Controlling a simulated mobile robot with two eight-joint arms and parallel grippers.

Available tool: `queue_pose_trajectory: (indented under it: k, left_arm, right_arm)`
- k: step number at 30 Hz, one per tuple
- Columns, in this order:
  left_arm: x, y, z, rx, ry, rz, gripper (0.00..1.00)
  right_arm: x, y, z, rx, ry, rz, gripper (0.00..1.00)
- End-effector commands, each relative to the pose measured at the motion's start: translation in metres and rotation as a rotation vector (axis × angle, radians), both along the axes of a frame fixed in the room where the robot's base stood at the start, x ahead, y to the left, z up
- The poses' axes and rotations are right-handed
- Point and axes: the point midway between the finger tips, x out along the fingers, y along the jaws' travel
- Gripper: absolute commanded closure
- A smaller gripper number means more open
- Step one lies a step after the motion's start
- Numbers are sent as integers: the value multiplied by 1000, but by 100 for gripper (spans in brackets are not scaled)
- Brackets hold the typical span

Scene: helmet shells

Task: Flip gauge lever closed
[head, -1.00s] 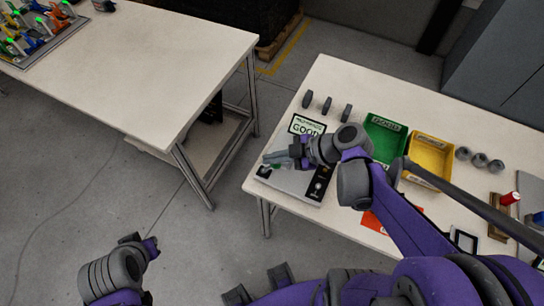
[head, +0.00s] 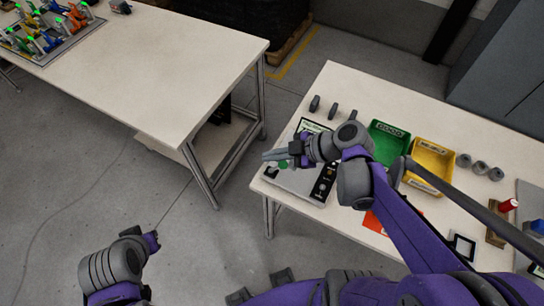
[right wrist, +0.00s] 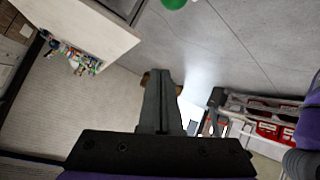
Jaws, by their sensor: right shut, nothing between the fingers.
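The gauge (head: 298,182) is a flat pale box with a dark control strip, at the left end of the right table. A dark-framed display (head: 312,127) stands at its back, partly covered by my right arm. A green round knob (head: 283,164), apparently on the lever, shows just below my right gripper; the rest of the lever is hidden or too small to make out. A green round thing (right wrist: 174,3) also shows at the top edge of the right wrist view. My right gripper (head: 267,156) is shut and empty above the gauge's left part. I cannot tell whether it touches the knob.
Right of the gauge stand a green bin (head: 388,140) and a yellow bin (head: 432,165). Several dark parts stand behind the gauge. An orange-red sheet (head: 376,223) lies in front. The left table (head: 160,75) is mostly bare, and floor separates the tables.

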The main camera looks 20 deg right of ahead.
Motion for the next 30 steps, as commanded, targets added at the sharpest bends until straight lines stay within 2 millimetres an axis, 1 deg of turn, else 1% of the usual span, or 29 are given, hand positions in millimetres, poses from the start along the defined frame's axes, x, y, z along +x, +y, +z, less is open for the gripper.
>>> queue_pose_trajectory:
  k: [1,9,13,18,30]
  left_arm:
    - [0,0,1,0,-1,0,100]
    - [2,0,3,0,-3,0,100]
    - [1,0,3,0,-3,0,100]
    - [1,0,3,0,-3,0,100]
    - [1,0,3,0,-3,0,100]
  right_arm:
    - [-5,-7,4,0,-1,-6,100]
    - [-30,-37,27,-1,0,-7,100]
    - [-39,-47,36,-1,1,-5,100]
    - [-45,-53,41,-1,0,-1,100]
    - [-45,-53,42,0,1,1,100]
